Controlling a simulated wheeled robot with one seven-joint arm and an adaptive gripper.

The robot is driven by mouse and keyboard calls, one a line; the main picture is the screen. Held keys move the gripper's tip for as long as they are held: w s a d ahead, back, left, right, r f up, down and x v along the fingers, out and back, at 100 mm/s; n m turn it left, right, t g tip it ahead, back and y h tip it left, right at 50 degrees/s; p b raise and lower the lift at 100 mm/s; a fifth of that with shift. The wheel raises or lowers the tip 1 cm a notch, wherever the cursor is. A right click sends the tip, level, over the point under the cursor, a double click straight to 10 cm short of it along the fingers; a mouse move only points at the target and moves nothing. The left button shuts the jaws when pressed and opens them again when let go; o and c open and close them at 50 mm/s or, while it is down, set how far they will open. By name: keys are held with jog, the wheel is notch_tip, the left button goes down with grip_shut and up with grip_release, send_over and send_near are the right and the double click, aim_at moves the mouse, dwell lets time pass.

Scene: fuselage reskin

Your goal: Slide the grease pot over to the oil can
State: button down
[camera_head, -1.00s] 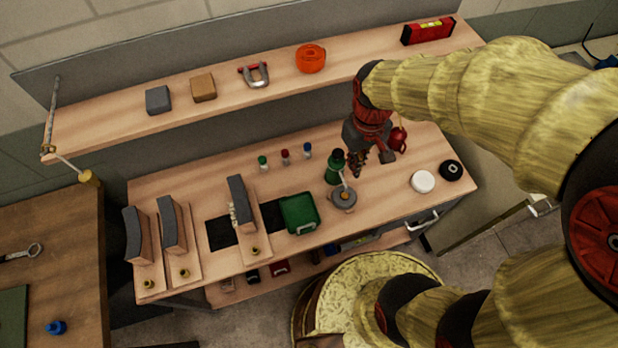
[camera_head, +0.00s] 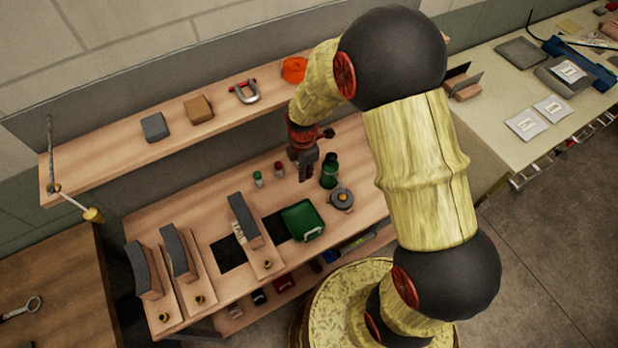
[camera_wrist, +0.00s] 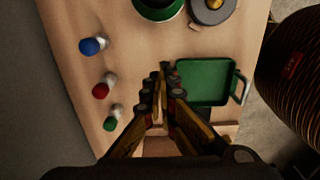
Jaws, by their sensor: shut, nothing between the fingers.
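A squat grey round can with a brass top (camera_head: 342,198) stands on the bench right of the green tray; it looks like the oil can. It is partly cut off at the top of the wrist view (camera_wrist: 212,8). A taller dark green round container (camera_head: 329,172) stands just behind it and also shows in the wrist view (camera_wrist: 158,9). I cannot tell for sure whether it is the grease pot. My gripper (camera_head: 305,176) is shut and empty, above the bench left of the green container. Its fingertips (camera_wrist: 165,78) meet in the wrist view, apart from both.
A green tray (camera_head: 303,221) lies in front of my gripper. A shelf (camera_head: 120,158) runs behind. My arm hides the bench's right end.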

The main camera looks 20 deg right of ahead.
aim_at(351, 170)
notch_tip(351, 170, down, 10)
jog(key=shift+d+r+b, duration=0.1)
jog(key=shift+b, duration=0.85)
jog(key=d, duration=0.2)
jog(key=shift+w+d+r, duration=0.25)
jog(key=shift+w+d, duration=0.15)
jog(key=shift+d, duration=0.55)
jog(key=shift+r, duration=0.1)
jog(key=w+d, duration=0.1)
jog(key=d, duration=0.4)
jog(key=w+d, duration=0.1)
jog(key=d, duration=0.4)
jog(key=w+d, duration=0.1)
jog(key=d, duration=0.4)
